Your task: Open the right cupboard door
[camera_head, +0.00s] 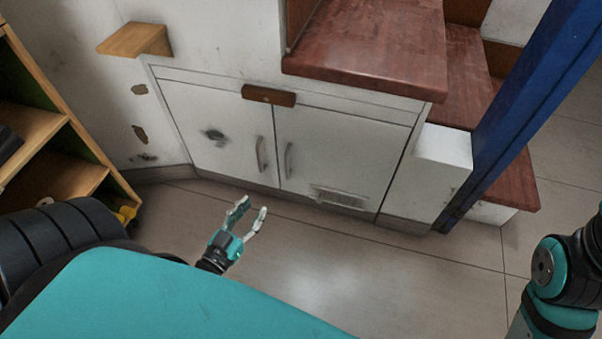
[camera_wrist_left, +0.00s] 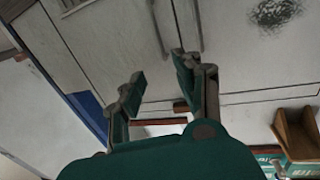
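The right cupboard door (camera_head: 340,150) is white and shut, with a grille (camera_head: 340,197) low on it. Its curved grey handle (camera_head: 289,160) is at its left edge, close to the left door's handle (camera_head: 261,153). In the left wrist view the cupboard appears upside down, with the right door (camera_wrist_left: 105,50) on the left. My left gripper (camera_head: 252,207) is open and empty, in front of the cupboard and apart from both handles. Its two separated fingers (camera_wrist_left: 158,68) show in the left wrist view. My right gripper is out of view; only part of that arm shows.
The left door (camera_head: 215,125) is also shut. A wooden block (camera_head: 268,95) is fixed above the doors. Red-brown stairs (camera_head: 375,45) and a blue post (camera_head: 530,100) stand at the right. A wooden shelf unit (camera_head: 60,180) is at the left. The tiled floor (camera_head: 400,270) ahead is clear.

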